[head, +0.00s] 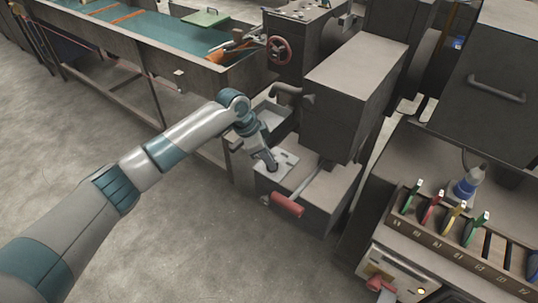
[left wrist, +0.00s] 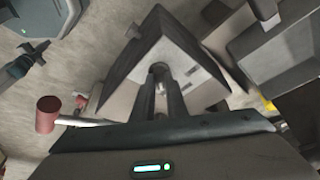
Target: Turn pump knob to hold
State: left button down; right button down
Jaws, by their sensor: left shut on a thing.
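A pale panel plate (head: 285,165) lies on top of a low grey box in the head view. My left gripper (head: 271,168) reaches down onto it, and the small pump knob under it is mostly hidden there. In the left wrist view my left gripper's two fingers (left wrist: 161,88) stand close around the grey round knob (left wrist: 160,69) on the plate (left wrist: 185,58). The gripper is shut on the knob. The knob's pointer and the setting it faces cannot be read. My right gripper is not in view.
A lever with a red grip (head: 288,204) sticks out beside the plate; the grip also shows in the left wrist view (left wrist: 47,114). A tall grey cabinet (head: 345,110) stands right behind. A red handwheel (head: 279,50) is farther back. The floor at front left is clear.

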pick_arm(q)
jog(key=n+p, duration=0.2)
jog(key=n+t+p, duration=0.1)
jog(key=n+p, duration=0.1)
jog(key=p, duration=0.1)
jog(key=n+t+p, duration=0.1)
jog(key=p, duration=0.1)
jog(key=shift+s+d+r+n+y+p, duration=0.2)
jog(key=shift+s+r+n+y+p, duration=0.1)
jog(key=shift+r+n+y+p, duration=0.1)
jog(key=shift+f+n+t+y+p, duration=0.25)
jog(key=shift+n+t+y+p, duration=0.15)
jog(key=shift+n+p, duration=0.9)
jog(key=c, duration=1.8)
grip_release()
jog(key=shift+o, duration=0.2)
jog(key=shift+f, duration=0.1)
jog(key=b+v, duration=0.4)
jog(key=v, duration=1.3)
jog(key=shift+r, duration=0.25)
